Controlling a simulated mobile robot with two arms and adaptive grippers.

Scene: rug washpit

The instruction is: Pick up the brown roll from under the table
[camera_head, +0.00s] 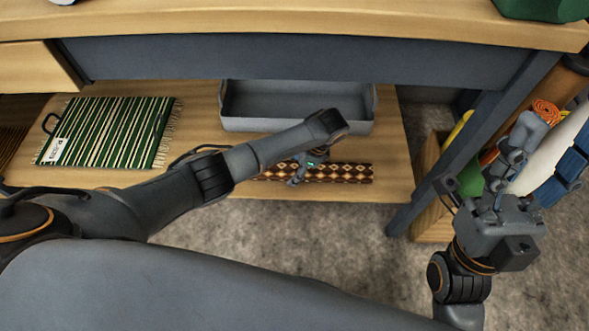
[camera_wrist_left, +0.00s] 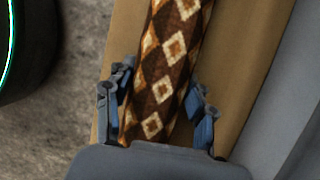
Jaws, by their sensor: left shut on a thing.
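The brown roll (camera_head: 345,172), patterned with cream diamonds, lies on the low wooden shelf under the table, near the shelf's front edge. My left gripper (camera_head: 298,172) reaches down over the roll's left part, and my arm hides some of that end. In the left wrist view the roll (camera_wrist_left: 172,50) runs between the two blue-grey fingers of my left gripper (camera_wrist_left: 160,85), which is shut on it. The roll appears to rest on the shelf. My right gripper (camera_head: 503,170) is at the right, beyond the table leg, away from the roll; its finger opening is unclear.
A grey tray (camera_head: 290,125) stands on the shelf (camera_head: 395,150) just behind the roll. A green striped rug (camera_head: 105,132) lies to the left. The table top (camera_head: 300,22) and grey apron (camera_head: 300,60) are overhead. A table leg (camera_head: 440,175) and wooden crate (camera_head: 432,215) stand right.

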